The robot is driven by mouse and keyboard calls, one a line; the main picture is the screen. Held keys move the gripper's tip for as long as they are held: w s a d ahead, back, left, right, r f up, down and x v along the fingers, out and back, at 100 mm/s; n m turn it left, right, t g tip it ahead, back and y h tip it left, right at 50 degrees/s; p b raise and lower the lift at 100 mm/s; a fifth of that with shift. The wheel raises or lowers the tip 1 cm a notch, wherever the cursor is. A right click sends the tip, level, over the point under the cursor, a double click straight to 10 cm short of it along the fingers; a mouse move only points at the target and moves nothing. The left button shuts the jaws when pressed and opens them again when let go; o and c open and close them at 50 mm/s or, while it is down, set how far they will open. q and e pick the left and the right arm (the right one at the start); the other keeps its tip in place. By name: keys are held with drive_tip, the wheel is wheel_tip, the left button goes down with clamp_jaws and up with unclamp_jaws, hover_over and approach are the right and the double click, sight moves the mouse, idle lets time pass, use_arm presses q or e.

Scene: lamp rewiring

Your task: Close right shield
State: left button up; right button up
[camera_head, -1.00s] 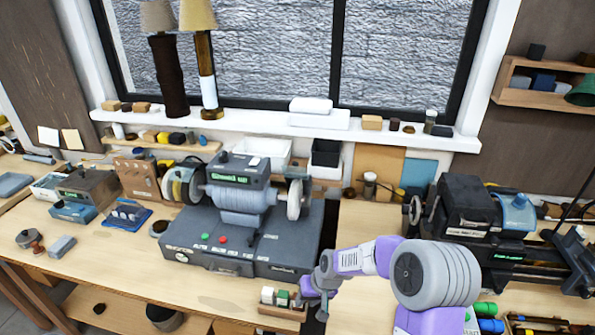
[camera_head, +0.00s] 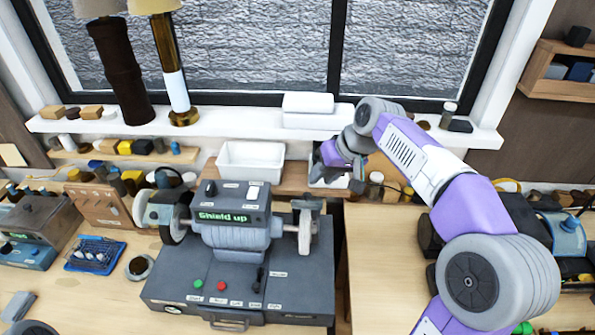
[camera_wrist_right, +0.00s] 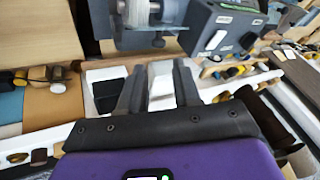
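The grey bench grinder (camera_head: 232,235) stands on the workbench, and its green display (camera_head: 222,217) reads "Shield up". Its right wheel and shield (camera_head: 308,208) are at the right end of the shaft; the shield's exact tilt is hard to tell. My right gripper (camera_head: 335,165) is behind and above that wheel, apart from it, over the bins. In the right wrist view the gripper's two dark fingers (camera_wrist_right: 159,85) are spread with nothing between them. The wheel and its shield (camera_wrist_right: 148,18) show beyond the fingertips. My left gripper is not in view.
The window sill (camera_head: 235,122) carries lamps and blocks. The lathe (camera_head: 565,235) is at the right. Bare bench (camera_head: 385,270) lies right of the grinder.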

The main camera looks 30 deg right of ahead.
sight(309, 193)
drive_tip(key=shift+s+a+f, duration=0.1)
drive_tip(key=shift+s, duration=0.15)
drive_tip(key=x, duration=0.6)
drive_tip(key=shift+f, duration=0.3)
drive_tip(key=shift+w, duration=0.1)
drive_tip(key=shift+c, duration=0.4)
clamp_jaws()
